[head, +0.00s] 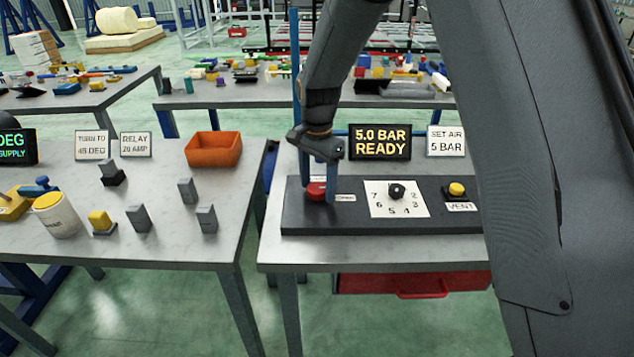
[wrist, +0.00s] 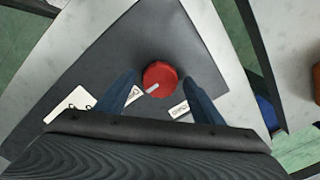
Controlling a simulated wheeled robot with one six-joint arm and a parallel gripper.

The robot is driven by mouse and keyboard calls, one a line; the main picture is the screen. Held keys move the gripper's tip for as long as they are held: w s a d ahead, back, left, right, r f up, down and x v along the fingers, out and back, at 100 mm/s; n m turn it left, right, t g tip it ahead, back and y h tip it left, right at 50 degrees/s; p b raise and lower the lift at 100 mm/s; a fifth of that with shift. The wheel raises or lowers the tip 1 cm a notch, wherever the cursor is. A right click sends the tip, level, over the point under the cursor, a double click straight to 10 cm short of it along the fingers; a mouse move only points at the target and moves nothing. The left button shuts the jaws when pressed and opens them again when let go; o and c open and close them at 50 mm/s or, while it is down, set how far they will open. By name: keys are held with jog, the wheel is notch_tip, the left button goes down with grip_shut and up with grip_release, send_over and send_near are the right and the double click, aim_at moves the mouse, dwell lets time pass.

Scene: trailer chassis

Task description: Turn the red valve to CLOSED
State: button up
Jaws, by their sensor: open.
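The red valve (head: 316,190) is a round knob at the left end of the dark panel (head: 455,224). In the wrist view the valve (wrist: 161,76) has a white pointer mark aimed down-left, toward one small white label (wrist: 132,95). A second white label (wrist: 178,109) lies below and right of the valve. The lettering on both is too small to read surely. My gripper (head: 318,194) points down at the valve with its blue fingers apart, one on either side. In the wrist view the fingers of my gripper (wrist: 158,80) straddle the knob with visible gaps.
A numbered dial (head: 397,197) and a yellow VENT button (head: 457,189) are right of the valve on the panel. Behind stand a "5.0 BAR READY" display (head: 380,142) and a "SET AIR 5 BAR" sign (head: 445,141). A table with an orange bin (head: 214,150) is left.

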jog(key=shift+c, duration=0.5)
jog(key=c, duration=0.9)
jog(key=shift+c, duration=0.2)
jog(key=shift+n, duration=0.3)
jog(key=n, duration=0.3)
jog(key=shift+n, duration=0.3)
jog(key=n, duration=0.4)
jog(key=shift+r+n, duration=0.1)
jog(key=shift+n, duration=0.2)
jog(key=n, duration=0.4)
jog(key=shift+n, duration=2.5)
